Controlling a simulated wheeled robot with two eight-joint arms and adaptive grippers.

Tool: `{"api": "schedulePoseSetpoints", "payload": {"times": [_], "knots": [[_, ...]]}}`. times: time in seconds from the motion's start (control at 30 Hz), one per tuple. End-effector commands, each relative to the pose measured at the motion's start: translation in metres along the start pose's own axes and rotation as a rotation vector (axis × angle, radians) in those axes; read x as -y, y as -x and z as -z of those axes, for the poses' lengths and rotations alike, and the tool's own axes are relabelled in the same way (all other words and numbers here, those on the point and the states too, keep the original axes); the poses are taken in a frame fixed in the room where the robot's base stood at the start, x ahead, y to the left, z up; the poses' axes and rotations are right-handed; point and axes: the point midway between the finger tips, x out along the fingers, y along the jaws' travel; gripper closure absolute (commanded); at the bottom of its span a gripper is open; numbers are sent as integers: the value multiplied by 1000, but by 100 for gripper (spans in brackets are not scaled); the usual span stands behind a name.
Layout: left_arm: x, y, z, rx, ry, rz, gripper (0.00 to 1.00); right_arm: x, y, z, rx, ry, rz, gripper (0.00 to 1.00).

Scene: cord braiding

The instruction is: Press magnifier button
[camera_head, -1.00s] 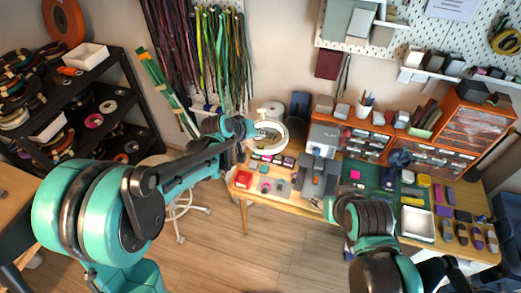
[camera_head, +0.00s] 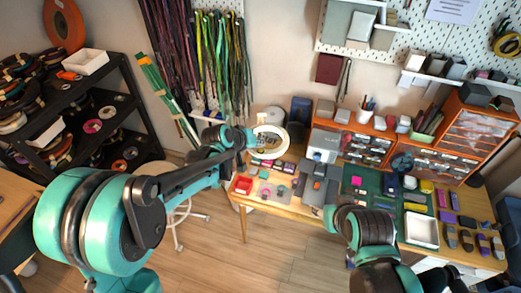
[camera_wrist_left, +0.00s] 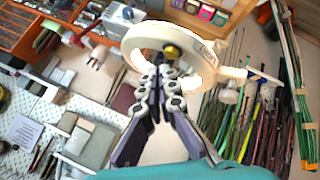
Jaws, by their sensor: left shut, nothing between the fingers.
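The magnifier (camera_head: 283,131) is a white ring lamp above the left end of the workbench. In the left wrist view its thick white ring (camera_wrist_left: 205,72) fills the upper middle, with a dark yellow round button (camera_wrist_left: 172,51) on the near side of the ring. My left gripper (camera_head: 249,137) is at the ring's left side in the head view. In the left wrist view its fingers (camera_wrist_left: 160,68) are shut and empty, with the tips just below the button. I cannot tell whether they touch it. My right arm shows at lower right, but its gripper does not show.
Hanging cords (camera_head: 224,60) are behind my left arm. A black shelf rack (camera_head: 75,115) stands at left.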

Motion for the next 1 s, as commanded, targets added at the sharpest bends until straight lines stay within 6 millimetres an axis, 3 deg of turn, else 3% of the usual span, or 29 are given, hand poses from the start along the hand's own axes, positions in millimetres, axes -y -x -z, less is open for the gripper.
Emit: {"api": "schedulePoseSetpoints", "payload": {"times": [1.0], "knots": [[5,-6,-5,0,0,0,100,0,-8,-6,0,0,0,57]]}}
